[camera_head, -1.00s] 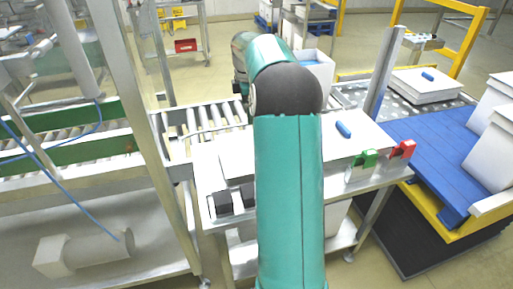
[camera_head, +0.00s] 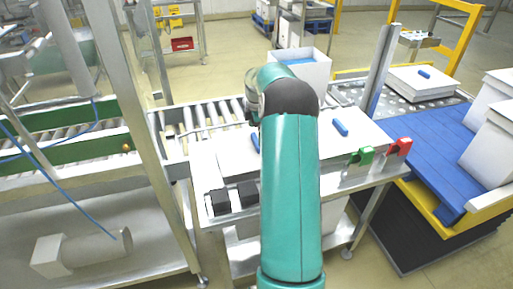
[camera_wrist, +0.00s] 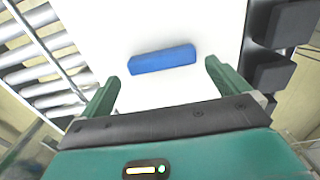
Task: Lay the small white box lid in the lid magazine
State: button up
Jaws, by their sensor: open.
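A white lid (camera_wrist: 170,95) with a blue bar handle (camera_wrist: 162,60) fills the middle of the wrist view. My gripper (camera_wrist: 162,73) is open, its two green fingers on either side below the handle and not closed on it. In the head view this lid (camera_head: 232,150) lies on the steel bench, partly hidden by my arm, which also hides my gripper. A second white lid (camera_head: 355,142) with a blue handle (camera_head: 340,128) lies to the right. I cannot tell for certain which fixture is the lid magazine; black blocks (camera_head: 232,198) stand at the bench's front left.
Green (camera_head: 362,156) and red (camera_head: 401,147) blocks sit on the bench's front right edge. A steel post (camera_head: 385,70) rises behind. A roller conveyor (camera_head: 205,115) and an open white box (camera_head: 305,72) lie behind; a blue slatted platform (camera_head: 435,145) is at right.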

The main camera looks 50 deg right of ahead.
aim_at(256, 139)
notch_tip(256, 139, down, 4)
jog(key=shift+s+f, duration=0.1)
jog(key=shift+c, duration=0.2)
jog(key=c, duration=0.9)
